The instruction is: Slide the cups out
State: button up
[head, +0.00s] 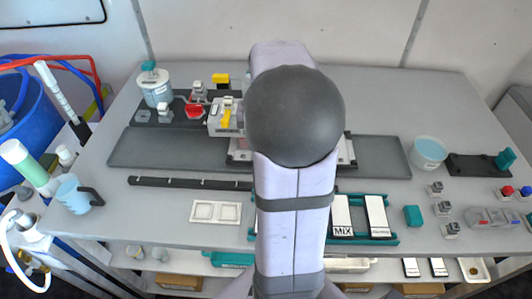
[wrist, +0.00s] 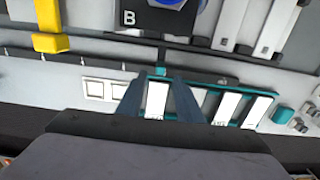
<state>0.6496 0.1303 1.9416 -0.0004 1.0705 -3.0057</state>
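In the wrist view my gripper (wrist: 160,78) is open, its two dark fingers apart with nothing between them. They reach over a teal rack (wrist: 237,122) of white labelled cards. A dark block marked B (wrist: 150,22), with a blue round part on it, shows at the top edge, beyond the fingertips. I cannot tell whether it holds a cup. In the head view my arm hides my gripper and most of the machine in the middle. A light blue open cup (head: 429,150) stands at the right, and a handled blue cup (head: 73,194) at the front left.
A teal-capped jar (head: 154,86) stands at the back left. Grey flat slabs (head: 150,148) flank the machine. A yellow part (wrist: 50,40) stands left of the B block. A white two-square plate (head: 215,212) lies before a black rail (head: 170,182). Small blocks lie at the right.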

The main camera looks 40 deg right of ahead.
jog(key=shift+r+p, duration=0.55)
jog(key=shift+p, duration=0.1)
jog(key=shift+s+a+r+p, duration=0.1)
jog(key=shift+s+r+p, duration=0.2)
jog(key=shift+p, duration=0.4)
jog(key=m, duration=0.2)
jog(key=f+m, duration=0.1)
jog(key=m, duration=0.2)
jog(key=shift+a+f, duration=0.1)
jog(key=shift+f, duration=0.1)
jog(key=shift+f+m, duration=0.1)
jog(key=shift+m, duration=1.1)
jog(key=m, duration=0.6)
jog(key=shift+w, duration=0.2)
jog(key=m, duration=0.4)
jog(key=shift+w+d+m, duration=0.1)
jog(key=shift+d+m, duration=0.15)
jog(key=shift+m, duration=0.05)
